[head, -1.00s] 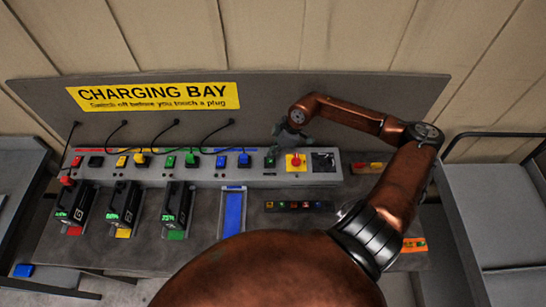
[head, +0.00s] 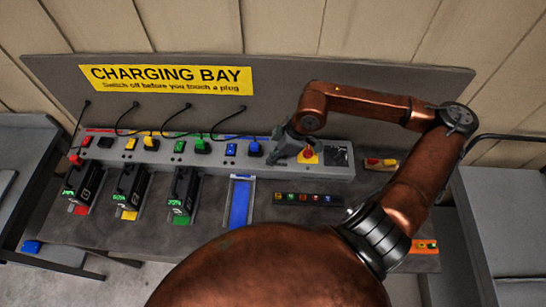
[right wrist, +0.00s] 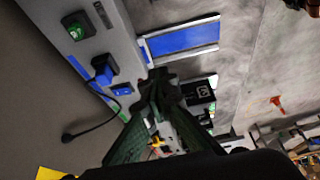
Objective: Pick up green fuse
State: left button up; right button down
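A dark strip (head: 308,199) lies on the bench in front of the panel and holds several small coloured fuses. One near its left end looks like the green fuse (head: 291,197), but it is tiny here. My right gripper (head: 284,150) is over the panel, left of the red knob, behind and apart from the strip. In the right wrist view its fingers (right wrist: 162,82) converge with their tips close together. No fuse shows between them. My left gripper is out of view.
The panel (head: 130,157) carries switches and plugs with cables. Several black chargers (head: 132,184) stand before it, left of a blue-floored tray (head: 240,205). A red knob (head: 308,157) is close to my right gripper. An orange item (head: 425,246) lies at the bench's right.

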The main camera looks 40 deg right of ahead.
jog(key=c, duration=2.7)
grip_release()
jog(key=shift+c, duration=0.2)
jog(key=o, duration=2.2)
